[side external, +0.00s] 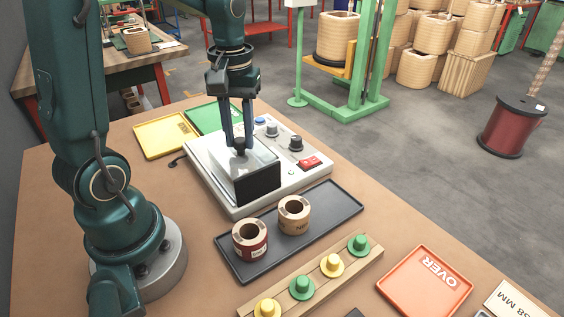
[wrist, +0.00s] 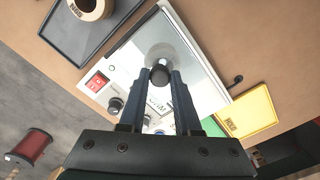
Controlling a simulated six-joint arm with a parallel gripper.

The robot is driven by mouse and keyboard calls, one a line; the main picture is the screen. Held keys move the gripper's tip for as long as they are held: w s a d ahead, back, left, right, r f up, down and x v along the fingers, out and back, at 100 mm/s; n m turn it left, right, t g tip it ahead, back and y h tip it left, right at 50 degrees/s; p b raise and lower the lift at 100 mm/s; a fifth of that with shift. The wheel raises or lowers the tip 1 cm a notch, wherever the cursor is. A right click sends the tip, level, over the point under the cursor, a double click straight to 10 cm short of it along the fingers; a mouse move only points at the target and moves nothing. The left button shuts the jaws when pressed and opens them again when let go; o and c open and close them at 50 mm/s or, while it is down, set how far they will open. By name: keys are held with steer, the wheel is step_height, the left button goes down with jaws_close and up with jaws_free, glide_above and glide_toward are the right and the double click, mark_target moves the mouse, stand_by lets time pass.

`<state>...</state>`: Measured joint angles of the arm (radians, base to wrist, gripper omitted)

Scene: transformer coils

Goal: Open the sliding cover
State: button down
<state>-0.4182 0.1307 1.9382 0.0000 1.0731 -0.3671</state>
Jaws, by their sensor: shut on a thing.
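The sliding cover (side external: 262,160) is a clear, glassy panel on top of a light grey instrument box (side external: 219,185), with a dark panel (side external: 258,184) at its near end. In the wrist view the cover (wrist: 192,60) looks pale and reflective. A short black knob (wrist: 160,74) stands on it. My gripper (side external: 239,148) points down over the box, its two dark blue fingers closed around the knob; the wrist view shows the fingertips (wrist: 161,76) on either side of it. How far the cover stands open I cannot tell.
The box carries a red switch (side external: 309,162) and dials (side external: 296,144). A dark tray (side external: 330,213) with two coils (side external: 294,215) lies close in front. Yellow (side external: 165,134) and green (side external: 205,121) trays lie behind. A wooden rack (side external: 318,278) of coloured pegs and an orange tray (side external: 425,283) stand nearer.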

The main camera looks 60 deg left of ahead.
steer(key=a, duration=1.2)
steer(key=shift+a, duration=0.35)
steer(key=c, duration=0.6)
jaws_free()
step_height(320, 180, up, 5)
steer(key=shift+r, duration=0.1)
